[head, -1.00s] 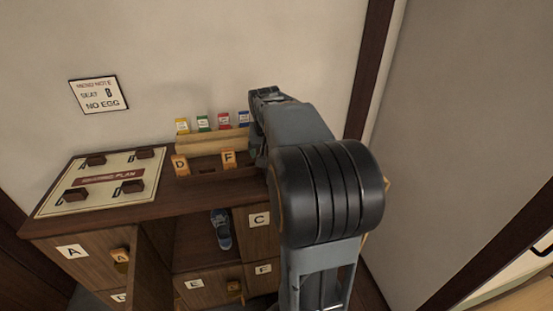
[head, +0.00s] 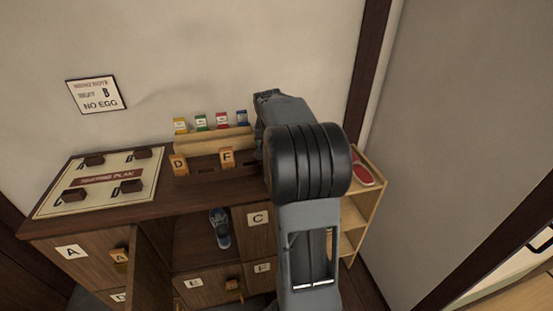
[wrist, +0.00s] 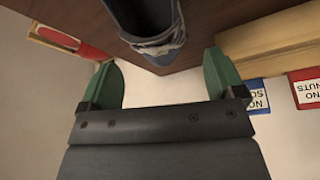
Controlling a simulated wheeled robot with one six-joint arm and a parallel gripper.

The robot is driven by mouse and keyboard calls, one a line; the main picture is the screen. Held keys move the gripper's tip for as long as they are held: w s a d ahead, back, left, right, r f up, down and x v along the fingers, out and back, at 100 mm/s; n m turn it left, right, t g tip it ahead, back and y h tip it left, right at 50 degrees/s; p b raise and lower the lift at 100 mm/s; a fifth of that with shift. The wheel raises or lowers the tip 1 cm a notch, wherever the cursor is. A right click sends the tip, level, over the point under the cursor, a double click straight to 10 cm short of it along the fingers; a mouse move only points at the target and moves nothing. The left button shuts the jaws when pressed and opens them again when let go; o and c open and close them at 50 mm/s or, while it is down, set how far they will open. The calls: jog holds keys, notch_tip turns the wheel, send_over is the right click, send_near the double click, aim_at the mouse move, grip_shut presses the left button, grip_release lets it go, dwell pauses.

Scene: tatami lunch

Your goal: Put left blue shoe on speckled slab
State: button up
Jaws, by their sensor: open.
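A blue shoe (wrist: 150,25) with pale trim appears to rest on the dark wooden cabinet top, partly cut off by the frame in the wrist view. My gripper (wrist: 160,62) is open, its green fingers apart and empty, with the shoe just beyond the fingertips. In the head view my arm hides the gripper and this shoe. A second blue shoe (head: 220,228) stands in an open compartment of the cabinet (head: 130,222). I cannot tell which shoe is the left one. I do not see a speckled slab.
Coloured cards (head: 201,122) stand in a wooden holder, with D and F blocks (head: 227,157) before it. A seating plan board (head: 100,181) lies at left. A light wooden shelf (head: 374,198) with a red item (head: 364,174) stands right, near the wall. A compartment door (head: 148,262) stands open.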

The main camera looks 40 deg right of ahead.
jog(key=shift+d+p+x, duration=0.1)
jog(key=shift+p+x, duration=0.15)
jog(key=shift+x, duration=1.05)
jog(key=shift+d+p+x, duration=0.15)
jog(key=shift+p+x, duration=0.05)
jog(key=shift+x, duration=1.1)
jog(key=shift+s, duration=0.1)
jog(key=shift+c, duration=0.3)
jog(key=shift+r, duration=0.1)
jog(key=c, duration=1)
jog(key=shift+c, duration=1)
jog(key=shift+r, duration=0.1)
